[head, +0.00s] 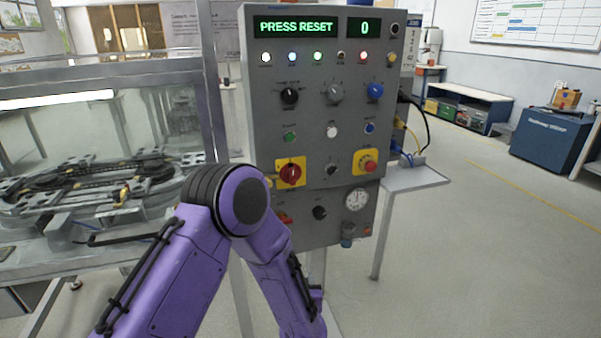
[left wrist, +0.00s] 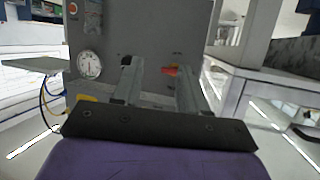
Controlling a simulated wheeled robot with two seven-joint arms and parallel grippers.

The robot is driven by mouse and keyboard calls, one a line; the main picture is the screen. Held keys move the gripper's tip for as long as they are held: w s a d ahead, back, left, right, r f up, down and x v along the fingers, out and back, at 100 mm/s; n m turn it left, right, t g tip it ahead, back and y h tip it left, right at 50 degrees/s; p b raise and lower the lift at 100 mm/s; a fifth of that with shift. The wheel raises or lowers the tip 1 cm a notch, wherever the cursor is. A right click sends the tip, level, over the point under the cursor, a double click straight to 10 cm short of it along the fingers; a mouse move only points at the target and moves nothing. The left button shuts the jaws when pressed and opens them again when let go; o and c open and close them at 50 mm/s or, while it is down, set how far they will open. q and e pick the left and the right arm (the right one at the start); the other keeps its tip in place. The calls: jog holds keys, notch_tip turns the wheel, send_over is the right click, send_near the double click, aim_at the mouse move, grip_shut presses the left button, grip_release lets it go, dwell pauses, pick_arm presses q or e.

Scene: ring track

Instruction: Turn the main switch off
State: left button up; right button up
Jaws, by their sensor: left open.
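The grey control panel (head: 262,120) stands ahead. A red rotary switch (head: 290,173) on a yellow plate sits at its lower left and looks like the main switch; its label is unreadable. Another red control (head: 284,218) is below it, partly behind my arm. In the left wrist view, my left gripper (left wrist: 158,72) is open and empty, fingers toward the panel's lower part. A red control (left wrist: 171,71) shows between the fingers, apparently beyond them. In the head view my purple left arm hides the gripper. My right gripper is not in view.
A red button on a yellow plate (head: 367,163) and a round gauge (head: 356,200) are on the panel's right. The display (head: 295,27) reads PRESS RESET. A glass-fenced ring track (head: 80,190) stands left. A small shelf (head: 415,178) juts out right; floor beyond is open.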

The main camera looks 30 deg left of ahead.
aim_at(293, 170)
pick_arm(q)
jog(key=w+a+r+n+y, duration=0.1)
jog(key=w+r+n+y, duration=0.15)
jog(key=r, duration=0.85)
jog(key=w+a+r+n+y, duration=0.1)
jog(key=w+a+r+y, duration=0.2)
jog(key=r, duration=0.8)
jog(key=x, duration=0.3)
jog(key=w+d+p+x, duration=0.1)
jog(key=x, duration=0.2)
jog(key=r+x, duration=0.1)
jog(key=x, duration=0.3)
jog(key=shift+w+d+p, duration=0.15)
jog(key=shift+w+p, duration=0.2)
jog(key=shift+w, duration=0.05)
jog(key=shift+w+a, duration=0.25)
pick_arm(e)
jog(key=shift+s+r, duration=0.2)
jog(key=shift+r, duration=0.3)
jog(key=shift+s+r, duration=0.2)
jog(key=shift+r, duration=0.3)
pick_arm(q)
grip_shut()
